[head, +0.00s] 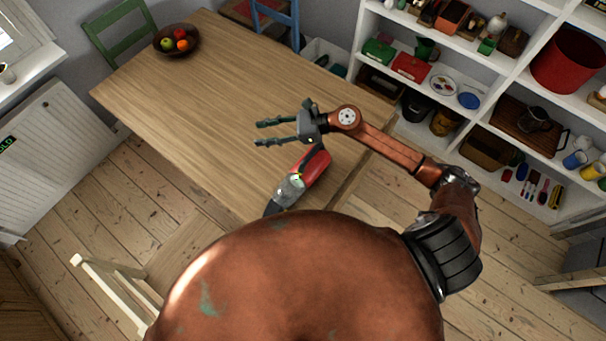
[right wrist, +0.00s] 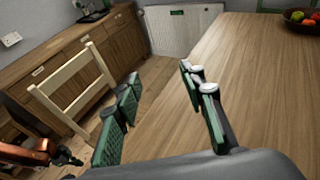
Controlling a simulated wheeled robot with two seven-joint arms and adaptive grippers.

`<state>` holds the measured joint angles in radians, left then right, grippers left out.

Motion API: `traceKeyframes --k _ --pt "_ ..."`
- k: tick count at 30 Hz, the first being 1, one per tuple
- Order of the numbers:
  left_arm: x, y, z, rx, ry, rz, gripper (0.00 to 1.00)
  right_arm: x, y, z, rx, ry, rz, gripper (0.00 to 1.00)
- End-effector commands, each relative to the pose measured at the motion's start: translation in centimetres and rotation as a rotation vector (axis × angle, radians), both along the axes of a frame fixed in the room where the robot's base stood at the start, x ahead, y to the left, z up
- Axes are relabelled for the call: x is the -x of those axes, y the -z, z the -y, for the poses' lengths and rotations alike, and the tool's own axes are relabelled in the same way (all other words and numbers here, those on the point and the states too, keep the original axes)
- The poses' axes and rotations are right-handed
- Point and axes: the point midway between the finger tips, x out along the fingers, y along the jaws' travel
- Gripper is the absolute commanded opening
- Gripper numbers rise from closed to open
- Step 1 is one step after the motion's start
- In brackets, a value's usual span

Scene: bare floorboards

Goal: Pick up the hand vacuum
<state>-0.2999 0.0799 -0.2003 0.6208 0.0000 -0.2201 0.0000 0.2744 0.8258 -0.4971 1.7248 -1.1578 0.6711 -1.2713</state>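The hand vacuum (head: 316,167), with a red body, a clear section and a dark nozzle, lies on the near edge of the wooden table (head: 190,95) in the head view. Its nozzle points toward the lower left. My right gripper (head: 262,133) is open and empty, above the table and just beyond the vacuum, with its fingers pointing left. In the right wrist view its fingers (right wrist: 160,100) are spread apart with nothing between them, and the vacuum does not show. My left gripper (right wrist: 68,158) appears small and dark at the lower left there; its opening is unclear.
A fruit bowl (head: 177,41) stands at the table's far left corner. A pale chair (head: 110,270) is at the near left, and a green chair (head: 118,28) and a blue chair (head: 283,20) are behind. Loaded shelves (head: 480,75) line the right. Most of the tabletop is clear.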

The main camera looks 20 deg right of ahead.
Motion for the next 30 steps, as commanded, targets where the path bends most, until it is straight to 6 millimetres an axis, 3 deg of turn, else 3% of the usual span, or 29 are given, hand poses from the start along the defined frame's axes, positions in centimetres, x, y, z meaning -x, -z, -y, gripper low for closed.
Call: traceKeyframes --k 3,6,9,13,17,30 --pt "0.0 -0.1 0.0 0.0 0.0 0.0 0.0 2.1 4.1 3.2 0.369 -0.282 0.143 0.37" --pt "0.0 -0.1 0.0 0.0 0.0 0.0 0.0 3.4 6.8 7.6 0.608 -0.48 0.198 0.37" --pt "0.0 -0.2 0.0 0.0 0.0 0.0 0.0 4.1 8.1 11.7 0.771 -0.623 0.212 0.37" --pt "0.0 -0.2 0.0 0.0 0.0 0.0 0.0 4.7 8.8 15.0 0.88 -0.724 0.207 0.37" --pt "0.0 -0.4 0.0 0.0 0.0 0.001 0.0 5.0 9.7 15.5 0.905 -0.753 0.202 0.37" --pt "-0.2 -2.2 0.0 -0.001 0.0 0.003 0.0 5.2 14.6 13.2 0.899 -0.749 0.2 0.37"
